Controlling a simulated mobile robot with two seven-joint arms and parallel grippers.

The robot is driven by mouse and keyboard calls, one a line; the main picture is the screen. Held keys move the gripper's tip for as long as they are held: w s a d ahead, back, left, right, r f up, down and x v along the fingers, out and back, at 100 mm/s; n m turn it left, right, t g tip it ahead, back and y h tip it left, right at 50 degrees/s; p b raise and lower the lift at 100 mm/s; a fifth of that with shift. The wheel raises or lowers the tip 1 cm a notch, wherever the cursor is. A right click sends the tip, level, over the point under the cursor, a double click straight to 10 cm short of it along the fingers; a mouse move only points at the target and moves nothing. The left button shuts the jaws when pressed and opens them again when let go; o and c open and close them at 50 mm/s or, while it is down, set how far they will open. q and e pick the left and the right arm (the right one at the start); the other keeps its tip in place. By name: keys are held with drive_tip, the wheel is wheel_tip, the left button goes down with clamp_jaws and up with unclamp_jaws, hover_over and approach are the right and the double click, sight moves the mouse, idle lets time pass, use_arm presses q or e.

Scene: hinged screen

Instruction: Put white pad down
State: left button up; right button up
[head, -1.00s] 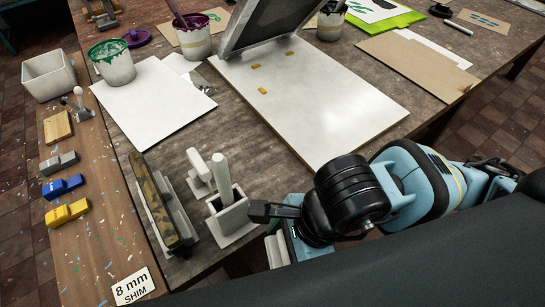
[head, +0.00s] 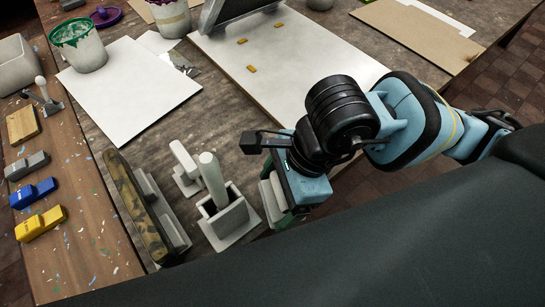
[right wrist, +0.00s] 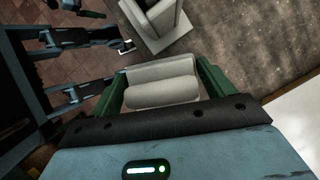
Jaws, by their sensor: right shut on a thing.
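The white pad (right wrist: 162,88) is a pale block with a rounded, roll-like front, held between the green fingers of my right gripper (right wrist: 160,82) in the right wrist view. In the head view my right gripper (head: 284,207) points down at the bench's near edge, and a pale edge of the pad (head: 270,200) shows beside it. The gap between the pad's underside and the bench cannot be made out. My left gripper is not in the head view.
A grey holder with an upright handle (head: 234,217) stands just left of my right gripper. A white sheet (head: 128,92) and a white board with the hinged screen (head: 290,70) lie farther back.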

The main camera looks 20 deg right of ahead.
drive_tip(key=w, duration=0.3)
drive_tip(key=w+d, duration=0.1)
drive_tip(key=w, duration=0.2)
drive_tip(key=w+d, duration=0.1)
drive_tip(key=w, duration=0.2)
drive_tip(key=shift+w+d+f+p, duration=0.15)
drive_tip(key=shift+d+f+p, duration=0.1)
drive_tip(key=shift+f+p, duration=0.1)
drive_tip(key=shift+f, duration=1.8)
drive_tip(key=o, duration=1)
drive_tip(key=shift+f, duration=0.1)
drive_tip(key=v, duration=1.2)
